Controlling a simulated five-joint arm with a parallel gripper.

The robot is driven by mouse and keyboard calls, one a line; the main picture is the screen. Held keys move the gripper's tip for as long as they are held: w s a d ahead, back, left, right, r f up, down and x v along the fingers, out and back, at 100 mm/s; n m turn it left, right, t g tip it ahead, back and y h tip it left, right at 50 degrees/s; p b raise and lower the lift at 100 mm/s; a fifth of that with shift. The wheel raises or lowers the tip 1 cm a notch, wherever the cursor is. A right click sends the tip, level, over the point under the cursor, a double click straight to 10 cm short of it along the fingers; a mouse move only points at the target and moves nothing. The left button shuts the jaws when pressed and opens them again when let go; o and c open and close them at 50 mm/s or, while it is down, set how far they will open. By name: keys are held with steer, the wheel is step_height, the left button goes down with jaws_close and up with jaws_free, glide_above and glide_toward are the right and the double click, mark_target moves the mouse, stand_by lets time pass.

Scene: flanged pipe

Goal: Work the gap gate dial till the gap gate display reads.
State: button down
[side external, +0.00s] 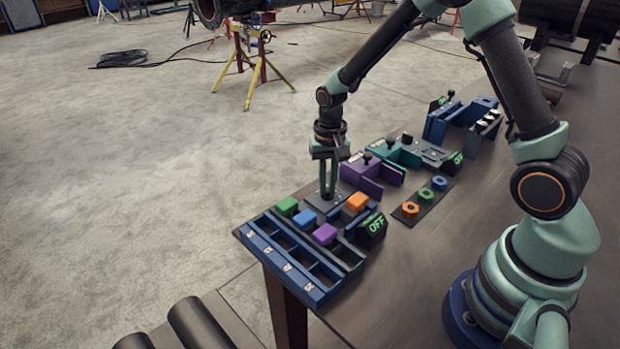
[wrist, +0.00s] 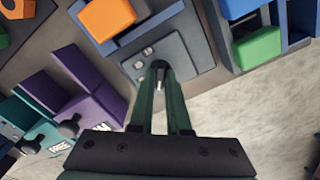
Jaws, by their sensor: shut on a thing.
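My gripper (side external: 327,192) points straight down over a grey plate (side external: 312,203) among the blue fixtures at the near end of the bench. In the wrist view its two green fingers (wrist: 160,84) are shut on a small pale dial (wrist: 160,68) on the dark grey plate (wrist: 190,58). The fingers hide most of the dial, so its setting cannot be read. A black display (side external: 375,227) right of the plate reads OFF in green. The frames do not show a gap gate label.
An orange block (side external: 357,201) sits close to the plate. Green (side external: 287,206), blue (side external: 304,219) and purple (side external: 324,234) blocks stand by a blue compartment tray (side external: 283,263). Purple fixtures (side external: 354,172) with black knobs stand behind. Coloured rings lie on a dark strip (side external: 427,203).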

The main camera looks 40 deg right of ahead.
mark_target(327, 187)
steer(key=shift+m, duration=0.9)
steer(key=c, duration=0.9)
jaws_free()
steer(key=shift+r, duration=0.1)
steer(key=shift+r, duration=5.95)
